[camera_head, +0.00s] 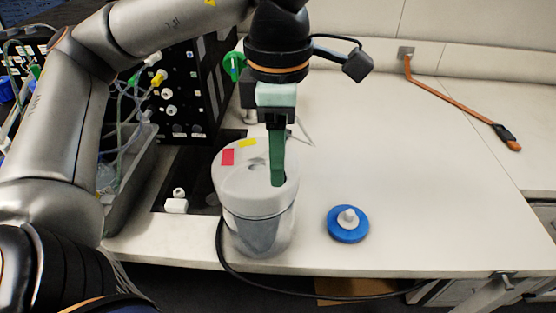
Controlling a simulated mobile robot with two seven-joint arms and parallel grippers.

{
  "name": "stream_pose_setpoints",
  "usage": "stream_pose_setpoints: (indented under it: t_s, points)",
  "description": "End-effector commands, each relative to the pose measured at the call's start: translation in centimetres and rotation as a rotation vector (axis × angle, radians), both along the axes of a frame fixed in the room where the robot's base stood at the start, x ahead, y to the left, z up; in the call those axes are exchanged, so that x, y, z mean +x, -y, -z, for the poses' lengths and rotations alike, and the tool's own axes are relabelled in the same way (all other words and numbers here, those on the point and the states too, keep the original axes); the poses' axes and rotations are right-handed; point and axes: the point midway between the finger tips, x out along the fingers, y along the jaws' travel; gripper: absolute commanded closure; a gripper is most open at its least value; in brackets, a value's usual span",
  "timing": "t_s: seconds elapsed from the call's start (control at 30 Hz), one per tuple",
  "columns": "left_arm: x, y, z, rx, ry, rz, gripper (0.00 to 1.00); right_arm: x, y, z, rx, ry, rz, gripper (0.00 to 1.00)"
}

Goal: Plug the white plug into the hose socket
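A small white plug-like piece (348,216) stands upright on a round blue disc (347,230) on the bench, right of a white canister (230,184). Another small white piece (176,205) sits left of the canister; I cannot tell which is the task's plug. My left gripper (278,180) points down with its green finger in front of or over the canister's top. The fingers overlap in this view, so its opening cannot be judged. I cannot clearly make out the hose socket. The canister top has a dark recess, partly beside the finger. My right gripper is not in view.
A black hose (300,294) runs from the canister along the bench's front edge. A black panel (186,105) with fittings and a grey bin (130,185) of tubes stand at left.

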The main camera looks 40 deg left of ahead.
Motion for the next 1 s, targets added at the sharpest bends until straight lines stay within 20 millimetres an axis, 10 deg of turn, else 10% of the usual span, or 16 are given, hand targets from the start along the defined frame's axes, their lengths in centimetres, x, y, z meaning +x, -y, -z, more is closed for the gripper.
stream_pose_setpoints:
  t_s: [0.47,1.0]
  points:
    - [0.01,0.01,-0.03,-0.001,0.001,0.000,1.00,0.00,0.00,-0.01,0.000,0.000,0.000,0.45]
    - [0.01,0.00,-0.03,-0.001,0.001,0.000,1.00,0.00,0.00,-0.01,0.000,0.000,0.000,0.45]
